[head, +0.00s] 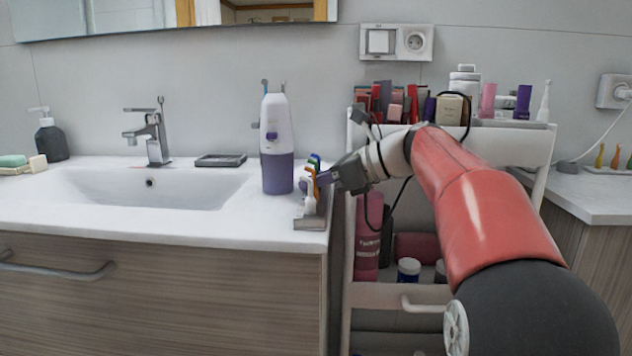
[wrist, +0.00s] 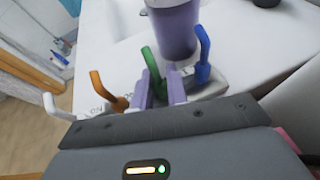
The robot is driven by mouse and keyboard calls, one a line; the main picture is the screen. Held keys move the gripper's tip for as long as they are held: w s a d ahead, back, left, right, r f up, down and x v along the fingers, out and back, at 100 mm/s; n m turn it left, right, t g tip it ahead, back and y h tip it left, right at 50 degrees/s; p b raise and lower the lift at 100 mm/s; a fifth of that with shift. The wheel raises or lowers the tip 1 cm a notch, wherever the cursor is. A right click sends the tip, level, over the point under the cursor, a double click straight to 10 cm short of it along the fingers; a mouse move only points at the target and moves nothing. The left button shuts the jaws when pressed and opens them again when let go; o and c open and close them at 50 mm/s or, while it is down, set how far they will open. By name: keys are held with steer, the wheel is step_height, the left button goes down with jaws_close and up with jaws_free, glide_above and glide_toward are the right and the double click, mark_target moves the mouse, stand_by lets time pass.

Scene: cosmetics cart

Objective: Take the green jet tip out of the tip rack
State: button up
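The green jet tip (wrist: 150,62) stands upright in the tip rack (wrist: 208,88), between the orange tip (wrist: 97,82) and the blue tip (wrist: 203,55). A white tip (wrist: 54,106) is at the rack's left end. My gripper (wrist: 160,88) has its two purple-grey fingers on either side of the green tip's lower stem. Whether the fingers press on it is too small to tell. In the head view, my gripper (head: 326,179) reaches from the right to the rack (head: 311,222) at the counter's right edge. The green tip's lower end is hidden.
The white and purple flosser (head: 277,145) stands close behind the rack; its purple base (wrist: 175,28) shows in the wrist view. The sink basin (head: 150,186) lies left. A cosmetics cart (head: 510,136) with bottles and boxes stands right, behind my arm.

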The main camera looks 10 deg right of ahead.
jaws_close()
